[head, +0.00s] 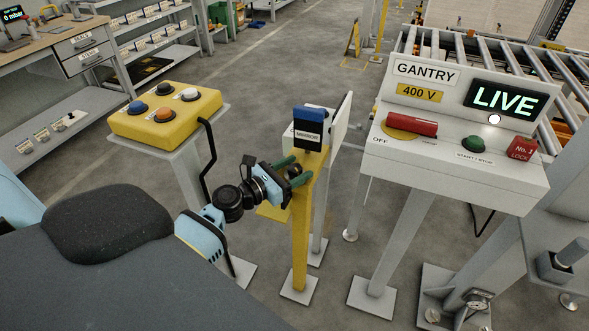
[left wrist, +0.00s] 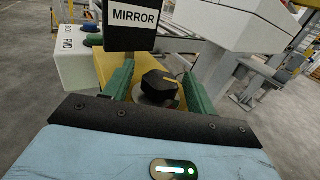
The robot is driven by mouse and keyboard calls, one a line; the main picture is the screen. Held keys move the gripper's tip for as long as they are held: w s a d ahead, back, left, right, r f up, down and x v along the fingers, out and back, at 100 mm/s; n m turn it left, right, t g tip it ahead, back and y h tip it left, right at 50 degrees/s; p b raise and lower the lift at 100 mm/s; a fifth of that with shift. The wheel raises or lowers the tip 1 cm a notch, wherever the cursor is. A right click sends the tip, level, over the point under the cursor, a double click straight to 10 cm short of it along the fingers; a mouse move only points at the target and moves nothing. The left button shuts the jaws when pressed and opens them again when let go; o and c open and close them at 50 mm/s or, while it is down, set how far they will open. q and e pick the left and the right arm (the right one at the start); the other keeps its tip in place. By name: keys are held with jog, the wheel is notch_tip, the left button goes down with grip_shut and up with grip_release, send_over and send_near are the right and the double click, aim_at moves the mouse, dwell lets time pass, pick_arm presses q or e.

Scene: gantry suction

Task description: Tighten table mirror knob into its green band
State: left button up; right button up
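The mirror knob (left wrist: 158,84) is black with a yellow pointer line and sits on a yellow post top below a black MIRROR sign (left wrist: 131,17). In the head view the sign (head: 308,131) stands on the yellow post (head: 300,240), and the gripper mostly hides the knob. My left gripper (head: 293,170) is at the post top. In the left wrist view its green fingers (left wrist: 158,88) are apart, one on each side of the knob, with small gaps that seem to remain. My right gripper is not in view.
A yellow button box (head: 165,118) on a grey stand is at the left. The gantry panel (head: 455,165), reading LIVE, with a red handle (head: 411,125) and green button (head: 473,144), stands at the right. A white box (left wrist: 75,68) is just behind the post. Floor between stands is clear.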

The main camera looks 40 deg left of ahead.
aim_at(289, 173)
pick_arm(q)
jog(key=shift+b+v, duration=0.35)
jog(key=shift+v, duration=3.55)
